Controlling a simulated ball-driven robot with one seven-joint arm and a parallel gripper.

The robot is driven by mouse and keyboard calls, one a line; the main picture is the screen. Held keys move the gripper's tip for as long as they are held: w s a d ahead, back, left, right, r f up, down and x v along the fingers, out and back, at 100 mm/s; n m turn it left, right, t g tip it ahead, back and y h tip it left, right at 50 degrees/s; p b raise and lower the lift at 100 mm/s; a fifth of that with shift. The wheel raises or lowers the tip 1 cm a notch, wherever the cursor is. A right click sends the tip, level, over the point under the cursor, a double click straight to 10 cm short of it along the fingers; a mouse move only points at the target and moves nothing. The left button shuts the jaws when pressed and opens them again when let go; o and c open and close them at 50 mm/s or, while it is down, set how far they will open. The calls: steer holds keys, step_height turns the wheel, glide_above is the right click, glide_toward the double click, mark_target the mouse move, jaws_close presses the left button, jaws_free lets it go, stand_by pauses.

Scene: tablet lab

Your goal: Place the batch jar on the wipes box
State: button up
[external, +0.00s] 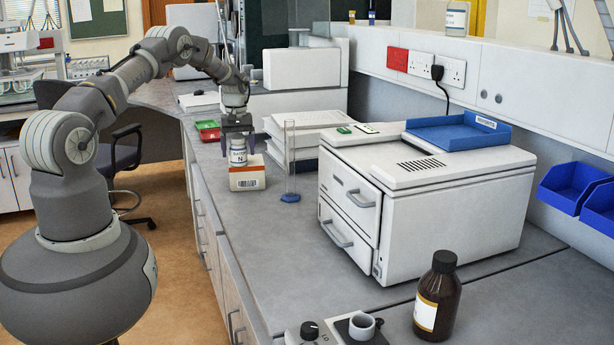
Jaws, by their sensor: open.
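The batch jar (238,156) is a small white jar with a dark-lettered label. It stands upright on top of the wipes box (247,182), a white box with an orange upper part and a barcode on its front. The wipes box rests on the grey bench near its left edge. My gripper (238,138) points down right above the jar, with its fingers around or just over the jar's top. The gripper is open. The jar's lid is mostly hidden by the fingers, and I cannot tell whether they touch it.
A tall glass cylinder with a blue base (290,197) stands close right of the box. Red and green trays (208,131) lie behind it on the left. A large white instrument (420,200) and a brown bottle (437,297) stand to the right. The bench in front is clear (285,255).

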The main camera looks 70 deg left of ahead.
step_height(320, 180, up, 12)
steer(key=shift+r+p, duration=0.15)
steer(key=shift+p, duration=0.5)
steer(key=w+d+r+m+t+y, duration=0.1)
steer(key=w+d+r+m+t, duration=0.2)
steer(key=d+r, duration=0.65)
steer(key=w+d+r+m+t+y, duration=0.15)
steer(key=w+d+r, duration=0.4)
steer(key=r, duration=0.65)
steer(key=w+d+r+m+t+y, duration=0.1)
steer(key=w+d+r+m+t, duration=0.25)
steer(key=d+r, duration=0.65)
steer(key=s+d+r+m+t+h, duration=0.1)
steer(key=s+d+r, duration=0.3)
steer(key=d+r, duration=0.4)
steer(key=s+d+r+m+t+h, duration=0.1)
steer(key=s+d+r+m+t, duration=0.3)
steer(key=d+r, duration=0.3)
steer(key=s+d+r+m+t+h, duration=0.1)
steer(key=s+d+r+m+t, duration=0.1)
steer(key=s+d+r, duration=0.4)
step_height(320, 180, up, 4)
steer(key=d+m, duration=0.1)
steer(key=d, duration=0.1)
steer(key=shift+d+r, duration=0.25)
steer(key=shift+d, duration=0.1)
steer(key=shift+f+h, duration=0.1)
steer(key=shift+h, duration=0.15)
step_height(320, 180, down, 17)
steer(key=b, duration=1.7)
